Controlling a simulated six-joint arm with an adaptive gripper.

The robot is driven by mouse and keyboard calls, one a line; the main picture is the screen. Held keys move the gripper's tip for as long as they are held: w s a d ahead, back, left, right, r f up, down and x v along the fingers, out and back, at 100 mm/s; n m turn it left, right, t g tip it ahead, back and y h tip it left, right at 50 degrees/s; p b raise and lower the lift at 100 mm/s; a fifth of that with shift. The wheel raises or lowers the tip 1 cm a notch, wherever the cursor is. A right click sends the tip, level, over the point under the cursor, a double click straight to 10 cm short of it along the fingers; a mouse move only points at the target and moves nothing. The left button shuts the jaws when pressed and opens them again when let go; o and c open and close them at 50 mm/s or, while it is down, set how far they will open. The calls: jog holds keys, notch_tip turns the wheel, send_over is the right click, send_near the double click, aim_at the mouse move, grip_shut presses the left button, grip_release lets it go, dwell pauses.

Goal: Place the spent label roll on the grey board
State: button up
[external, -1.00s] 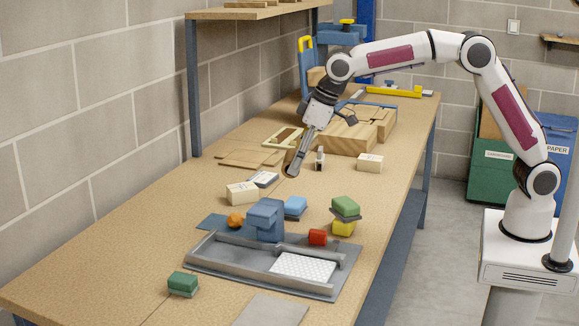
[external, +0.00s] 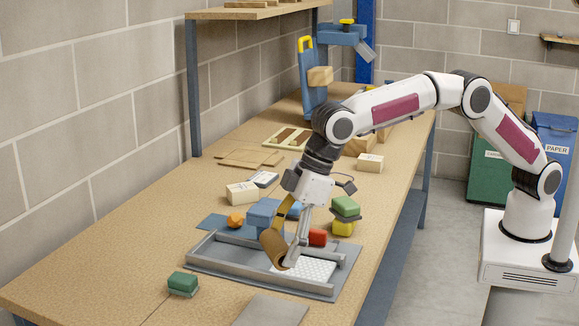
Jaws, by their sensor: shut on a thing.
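My gripper (external: 285,258) is shut on the brown label roll (external: 272,246), which is tilted and held over the grey framed tray in the middle of the bench. Part of the roll is covered by the gripper's fingers. The grey board (external: 271,311) lies flat at the front of the bench, cut off by the bottom edge of the picture. Its visible part is bare. The roll is behind the board and apart from it.
A green block (external: 183,282) stands to the left of the board. Green and yellow blocks (external: 344,227) are stacked on the right. An orange ball (external: 235,219) sits behind the tray.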

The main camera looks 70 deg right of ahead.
aim_at(287, 312)
jog(key=shift+n, duration=0.3)
jog(key=s+a, duration=0.1)
jog(key=s+a+f, duration=0.2)
jog(key=shift+s+a, duration=0.15)
jog(key=shift+a, duration=0.1)
jog(key=shift+s+a, duration=0.25)
jog(key=shift+s, duration=0.05)
jog(key=shift+f, duration=1.95)
jog(key=shift+f, duration=0.1)
jog(key=shift+f, duration=1.9)
jog(key=shift+f, duration=0.15)
jog(key=o, duration=1)
jog(key=shift+c, duration=0.2)
